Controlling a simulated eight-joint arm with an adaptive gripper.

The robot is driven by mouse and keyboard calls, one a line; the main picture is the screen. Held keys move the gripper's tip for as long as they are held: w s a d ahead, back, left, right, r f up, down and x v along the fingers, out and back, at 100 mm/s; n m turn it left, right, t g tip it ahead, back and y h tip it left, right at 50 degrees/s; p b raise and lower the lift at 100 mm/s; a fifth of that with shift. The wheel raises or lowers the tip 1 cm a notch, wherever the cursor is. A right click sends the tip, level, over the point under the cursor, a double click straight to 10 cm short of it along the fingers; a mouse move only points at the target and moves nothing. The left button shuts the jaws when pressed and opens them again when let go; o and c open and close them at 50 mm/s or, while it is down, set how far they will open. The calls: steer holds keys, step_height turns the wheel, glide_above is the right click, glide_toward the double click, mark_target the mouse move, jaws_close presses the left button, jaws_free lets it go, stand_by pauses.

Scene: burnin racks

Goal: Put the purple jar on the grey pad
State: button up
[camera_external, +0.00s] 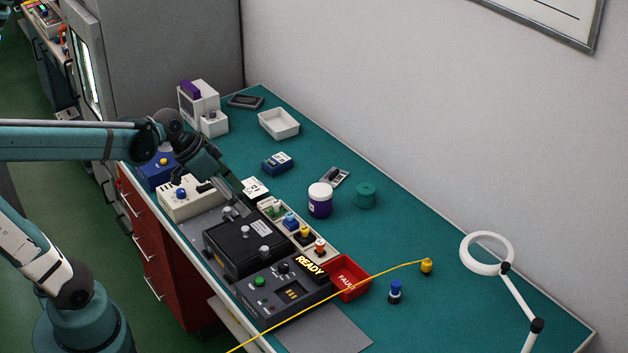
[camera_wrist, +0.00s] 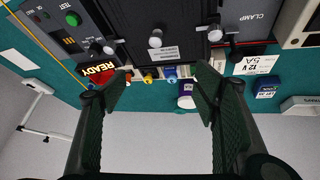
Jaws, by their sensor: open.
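The purple jar (camera_external: 320,204) has a white lid and stands upright on the teal bench, right of the row of coloured connectors. It also shows in the wrist view (camera_wrist: 186,90), just left of the right finger. My gripper (camera_wrist: 155,88) is open and empty. In the external view it hangs above the dark test unit, left of the jar and apart from it.
The READY panel (camera_external: 282,290) and black test unit (camera_external: 245,246) stand between my arm and the pad. A red FAULT tray (camera_external: 348,278) and a yellow cable (camera_external: 375,275) lie near the pad. A green round container (camera_external: 366,196) stands right of the jar. A ring lamp (camera_external: 464,252) stands at right.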

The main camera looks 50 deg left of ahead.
mark_target(311, 187)
steer(key=w+a+f+m+h, duration=0.1)
steer(key=w+f+m+h, duration=0.15)
steer(key=w, duration=0.55)
steer(key=w+f+m+h, duration=0.1)
steer(key=w+m+h, duration=0.2)
steer(key=w, duration=0.6)
steer(key=shift+w+a+f+m+h, duration=0.75)
steer(key=shift+w+a+f, duration=0.4)
steer(key=shift+w, duration=0.4)
steer(key=shift+w+a+f+m+h, duration=0.55)
steer(key=shift+w+a+f+m, duration=0.4)
steer(key=shift+w+f, duration=0.5)
steer(key=shift+w+a+f+m+h, duration=0.7)
steer(key=shift+w+a+f, duration=0.35)
steer(key=shift+w, duration=0.65)
steer(key=shift+x, duration=1.25)
